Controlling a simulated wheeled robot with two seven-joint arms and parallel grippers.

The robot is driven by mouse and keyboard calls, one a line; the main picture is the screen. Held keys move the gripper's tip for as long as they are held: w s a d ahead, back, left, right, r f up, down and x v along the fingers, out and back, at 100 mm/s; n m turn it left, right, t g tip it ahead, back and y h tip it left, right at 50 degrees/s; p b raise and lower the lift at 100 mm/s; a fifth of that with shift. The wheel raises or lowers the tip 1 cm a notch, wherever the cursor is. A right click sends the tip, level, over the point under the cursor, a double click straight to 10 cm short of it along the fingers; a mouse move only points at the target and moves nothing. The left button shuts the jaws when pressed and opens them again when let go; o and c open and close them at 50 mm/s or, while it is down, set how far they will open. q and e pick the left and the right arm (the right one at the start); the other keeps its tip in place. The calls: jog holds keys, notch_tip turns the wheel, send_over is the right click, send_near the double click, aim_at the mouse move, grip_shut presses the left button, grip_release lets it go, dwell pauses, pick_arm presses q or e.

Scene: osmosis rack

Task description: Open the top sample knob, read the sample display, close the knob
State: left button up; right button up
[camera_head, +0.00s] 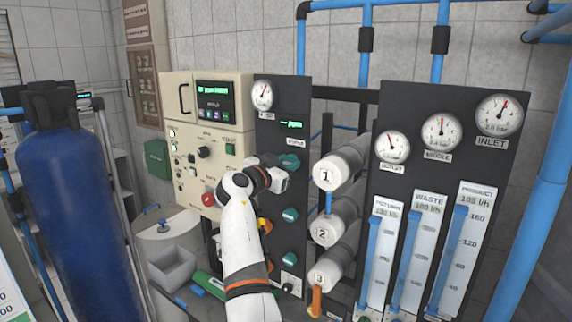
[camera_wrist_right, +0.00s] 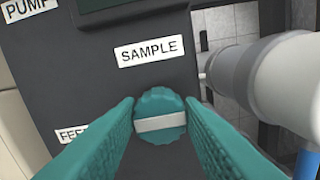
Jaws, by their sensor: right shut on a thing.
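The top sample knob is a round teal knob (camera_wrist_right: 160,117) with a white bar lying nearly level across it, under the SAMPLE label (camera_wrist_right: 150,50) in the right wrist view. My right gripper (camera_wrist_right: 160,135) has its two teal fingers on either side of this knob and is shut on it. In the head view my right gripper (camera_head: 284,172) is at the upper part of the dark panel, at the top teal knob. The sample display (camera_head: 291,124) is a small dark screen with green digits above it; the digits are too small to read. My left gripper is not in view.
Another teal knob (camera_head: 290,214) sits lower on the dark panel (camera_head: 283,95), with more knobs below. White numbered cylinders (camera_head: 330,172) stick out just right of my gripper. A beige control box (camera_head: 178,100) stands left, and a blue tank (camera_head: 70,190) farther left.

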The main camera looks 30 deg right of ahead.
jog(key=shift+f+n+b, duration=0.1)
jog(key=shift+n+b, duration=0.55)
jog(key=shift+n, duration=0.35)
jog(key=shift+n+b, duration=0.4)
jog(key=shift+n, duration=1.4)
jog(key=n, duration=0.2)
jog(key=shift+n, duration=0.3)
jog(key=n, duration=0.4)
jog(key=shift+w+r, duration=0.1)
jog(key=shift+r, duration=0.15)
jog(key=n+p, duration=0.2)
jog(key=n, duration=0.3)
jog(key=shift+n, duration=0.4)
